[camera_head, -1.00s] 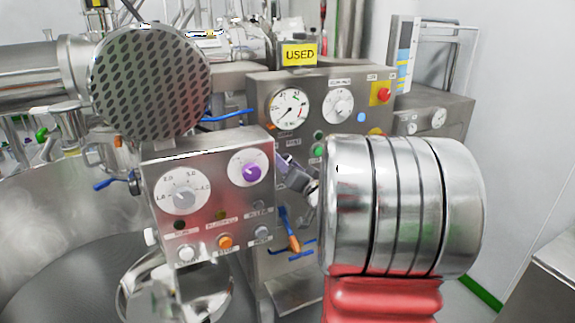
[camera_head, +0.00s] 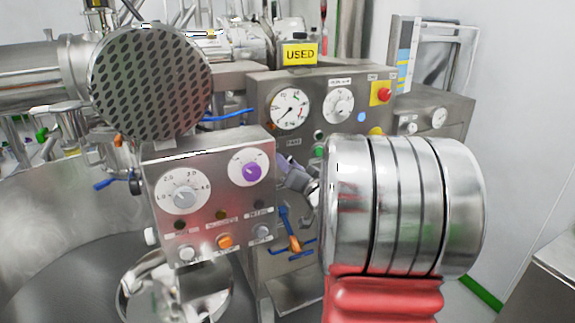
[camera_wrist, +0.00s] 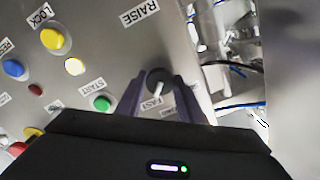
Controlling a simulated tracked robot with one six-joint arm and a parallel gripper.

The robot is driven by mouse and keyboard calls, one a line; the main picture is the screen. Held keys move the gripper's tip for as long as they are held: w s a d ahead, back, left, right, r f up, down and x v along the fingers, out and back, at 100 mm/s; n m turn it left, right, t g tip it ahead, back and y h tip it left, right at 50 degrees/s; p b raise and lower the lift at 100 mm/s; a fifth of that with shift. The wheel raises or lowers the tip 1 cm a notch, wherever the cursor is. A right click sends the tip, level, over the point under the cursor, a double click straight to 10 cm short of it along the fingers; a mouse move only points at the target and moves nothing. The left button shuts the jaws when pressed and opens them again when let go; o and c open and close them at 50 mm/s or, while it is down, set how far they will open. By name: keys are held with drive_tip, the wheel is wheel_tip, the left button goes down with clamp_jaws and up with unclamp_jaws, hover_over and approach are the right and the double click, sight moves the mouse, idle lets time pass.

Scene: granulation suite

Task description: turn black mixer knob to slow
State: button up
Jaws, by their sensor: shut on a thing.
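The black mixer knob (camera_wrist: 159,75) shows in the wrist view, a round dark knob with a white pointer on a grey panel. My gripper (camera_wrist: 158,84) is shut on it, one purple-grey finger at each side. The pointer slants down in the picture, toward a label reading FAST (camera_wrist: 152,102). A second label beside it is partly hidden by the right finger and cannot be read. In the head view my gripper (camera_head: 292,176) reaches the panel's lower part, left of my large metal arm link; the knob is hidden there.
A green START button (camera_wrist: 101,103), a yellow LOCK button (camera_wrist: 53,39) and a blue button (camera_wrist: 14,69) lie left of the knob. A nearer control box (camera_head: 215,215) with grey and purple knobs stands just left of my gripper. Blue-handled valve (camera_head: 288,232) sits below.

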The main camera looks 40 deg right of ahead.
drive_tip(key=shift+f+n, duration=0.1)
drive_tip(key=shift+n, duration=8.7)
drive_tip(key=o, duration=1.1)
drive_tip(key=shift+c, duration=0.2)
drive_tip(key=v, duration=1.4)
drive_tip(key=shift+w, duration=0.25)
